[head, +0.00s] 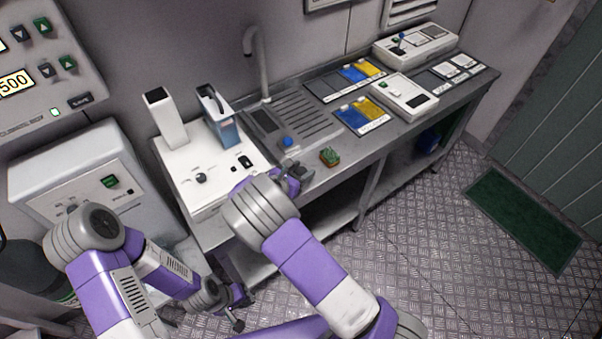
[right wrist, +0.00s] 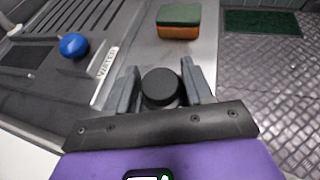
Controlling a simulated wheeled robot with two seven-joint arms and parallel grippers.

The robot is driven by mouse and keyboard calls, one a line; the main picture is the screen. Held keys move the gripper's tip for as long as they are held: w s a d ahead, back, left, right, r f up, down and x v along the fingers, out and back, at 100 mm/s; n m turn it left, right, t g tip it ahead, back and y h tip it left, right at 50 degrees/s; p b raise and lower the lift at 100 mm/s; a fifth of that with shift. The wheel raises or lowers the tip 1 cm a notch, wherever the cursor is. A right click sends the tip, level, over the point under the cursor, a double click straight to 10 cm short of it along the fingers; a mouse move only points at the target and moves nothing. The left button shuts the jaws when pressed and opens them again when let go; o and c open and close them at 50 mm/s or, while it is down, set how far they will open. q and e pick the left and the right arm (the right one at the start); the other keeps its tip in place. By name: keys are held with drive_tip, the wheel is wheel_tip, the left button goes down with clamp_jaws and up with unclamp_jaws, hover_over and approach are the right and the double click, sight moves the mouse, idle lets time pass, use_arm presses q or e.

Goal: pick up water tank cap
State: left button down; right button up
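A round black cap (right wrist: 161,86) sits between the fingers of my right gripper (right wrist: 160,84) in the right wrist view. Both fingers appear to touch its sides, so the gripper looks shut on it. In the head view my right gripper (head: 294,173) is at the front edge of the metal counter, and the cap is hard to make out there. My left gripper (head: 243,311) hangs low in front of the counter, away from the cap. Its fingers are spread and empty.
A blue knob (right wrist: 73,45) lies by a WATER label (right wrist: 106,62). A green-and-orange sponge (right wrist: 179,22) rests near the counter edge. A white machine (head: 185,180) with a blue container (head: 222,130) stands left of the sink drainer (head: 300,118).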

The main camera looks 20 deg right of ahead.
sight(301, 170)
drive_tip(key=c, duration=0.5)
drive_tip(key=shift+o, duration=0.2)
drive_tip(key=shift+r, duration=0.1)
wheel_tip(301, 170, up, 10)
drive_tip(key=p, duration=0.3)
drive_tip(key=s+d+f, duration=0.2)
drive_tip(key=s+f, duration=0.3)
drive_tip(key=s, duration=0.6)
wheel_tip(301, 170, up, 10)
drive_tip(key=w+n+t+y, duration=0.1)
drive_tip(key=n+t+y, duration=0.3)
drive_tip(key=n+y, duration=0.2)
drive_tip(key=shift+w+a+n+y, duration=0.15)
drive_tip(key=shift+n+y, duration=0.25)
drive_tip(key=shift+n, duration=0.1)
